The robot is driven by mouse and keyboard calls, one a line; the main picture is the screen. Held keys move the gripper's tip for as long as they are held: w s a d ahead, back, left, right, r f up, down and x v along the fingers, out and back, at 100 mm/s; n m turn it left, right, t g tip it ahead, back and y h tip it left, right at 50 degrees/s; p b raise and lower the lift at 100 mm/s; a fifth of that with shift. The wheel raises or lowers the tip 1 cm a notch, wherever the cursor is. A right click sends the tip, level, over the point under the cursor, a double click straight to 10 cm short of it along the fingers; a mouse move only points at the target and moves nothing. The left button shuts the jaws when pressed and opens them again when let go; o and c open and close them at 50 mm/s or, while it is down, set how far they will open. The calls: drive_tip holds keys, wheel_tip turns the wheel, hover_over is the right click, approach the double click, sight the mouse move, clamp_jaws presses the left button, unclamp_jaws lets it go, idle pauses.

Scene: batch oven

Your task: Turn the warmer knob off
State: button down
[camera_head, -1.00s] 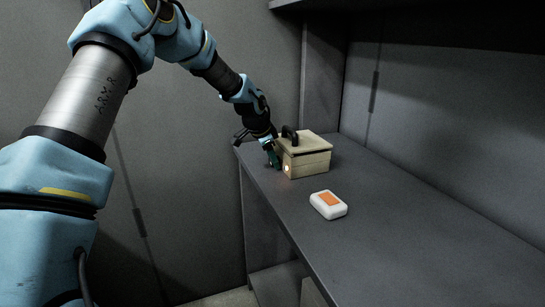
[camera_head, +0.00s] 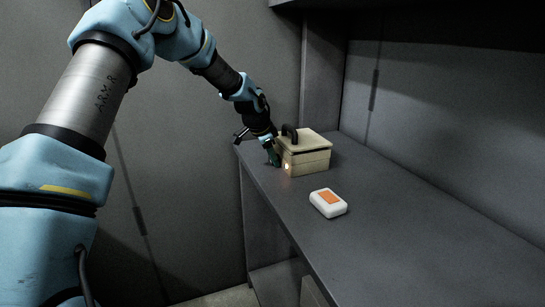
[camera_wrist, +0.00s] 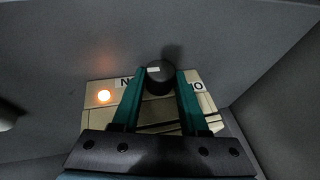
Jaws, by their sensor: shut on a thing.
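The warmer (camera_head: 308,163) is a beige box with a lid and a black handle, standing on the grey shelf. A light (camera_head: 287,167) on its front glows orange; it also shows in the wrist view (camera_wrist: 104,96). The dark round knob (camera_wrist: 159,74) with a pale mark is on the front face, between labels that are partly covered. My gripper (camera_wrist: 160,84) has its green fingers on either side of the knob, shut on it. In the head view my gripper (camera_head: 273,157) is at the warmer's left front, and the knob is hidden there.
The shelf's right part is clear. A grey wall stands behind, and an upright post (camera_head: 322,80) rises behind the warmer.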

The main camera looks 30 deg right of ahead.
drive_tip(key=shift+r, duration=0.1)
drive_tip(key=shift+w+r+g+p, duration=0.15)
drive_tip(key=shift+g+p, duration=0.35)
drive_tip(key=shift+p, duration=0.55)
drive_tip(key=shift+n+g+p, duration=0.3)
drive_tip(key=shift+g+p, duration=0.3)
drive_tip(key=shift+p, duration=0.2)
drive_tip(key=shift+w+f+n+g+y+p, duration=0.15)
drive_tip(key=shift+g+p, duration=0.2)
drive_tip(key=shift+g, duration=0.45)
drive_tip(key=shift+w+f+n+g+y+p, duration=0.15)
drive_tip(key=shift+g+p, duration=0.2)
drive_tip(key=shift+g, duration=0.45)
drive_tip(key=c, duration=0.7)
unclamp_jaws()
drive_tip(key=shift+r, duration=0.1)
drive_tip(key=b+v, duration=0.3)
drive_tip(key=v, duration=0.7)
drive_tip(key=shift+w+r, duration=0.2)
drive_tip(key=shift+r, duration=0.1)
